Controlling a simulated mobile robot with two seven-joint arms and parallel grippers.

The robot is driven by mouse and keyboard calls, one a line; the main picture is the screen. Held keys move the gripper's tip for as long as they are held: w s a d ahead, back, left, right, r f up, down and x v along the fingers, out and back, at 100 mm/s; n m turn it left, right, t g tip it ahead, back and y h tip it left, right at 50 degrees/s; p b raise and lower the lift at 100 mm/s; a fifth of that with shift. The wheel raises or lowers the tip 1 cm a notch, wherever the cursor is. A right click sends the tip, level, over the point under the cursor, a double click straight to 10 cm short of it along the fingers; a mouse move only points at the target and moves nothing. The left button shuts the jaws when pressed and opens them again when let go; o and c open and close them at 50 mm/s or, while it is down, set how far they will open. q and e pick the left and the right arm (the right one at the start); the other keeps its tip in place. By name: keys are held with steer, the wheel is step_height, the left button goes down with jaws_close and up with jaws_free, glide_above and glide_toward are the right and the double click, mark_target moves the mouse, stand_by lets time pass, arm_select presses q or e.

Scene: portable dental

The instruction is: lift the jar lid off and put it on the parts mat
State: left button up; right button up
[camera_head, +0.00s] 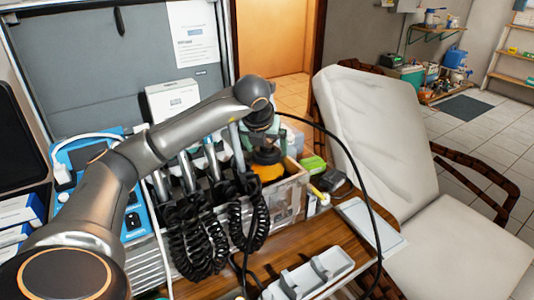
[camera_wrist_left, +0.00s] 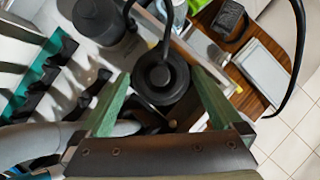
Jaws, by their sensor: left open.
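A black round jar lid (camera_wrist_left: 162,78) with a raised centre shows in the left wrist view. In the head view the dark lid (camera_head: 266,156) sits on a jar with an orange body (camera_head: 268,172), partly hidden inside a clear bin. My left gripper (camera_wrist_left: 160,74) is open, with its green fingers on either side of the lid; I cannot tell whether they touch it. In the head view this gripper (camera_head: 263,138) points down just above the lid. A pale flat rectangle, seemingly the parts mat (camera_head: 372,225), lies at the table's right edge. My right gripper is not in view.
Dental handpieces with black coiled cords (camera_head: 190,235) stand left of the bin. A black hose arches close around the gripper and down the right side. A white tray (camera_head: 308,275) lies in front. A green box (camera_head: 313,165) and a dark block (camera_head: 332,180) stand near the pale rectangle.

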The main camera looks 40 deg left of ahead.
arm_select(q)
steer(key=shift+w+f, duration=0.1)
steer(key=shift+f, duration=0.1)
steer(key=c, duration=1)
steer(key=shift+r, duration=0.1)
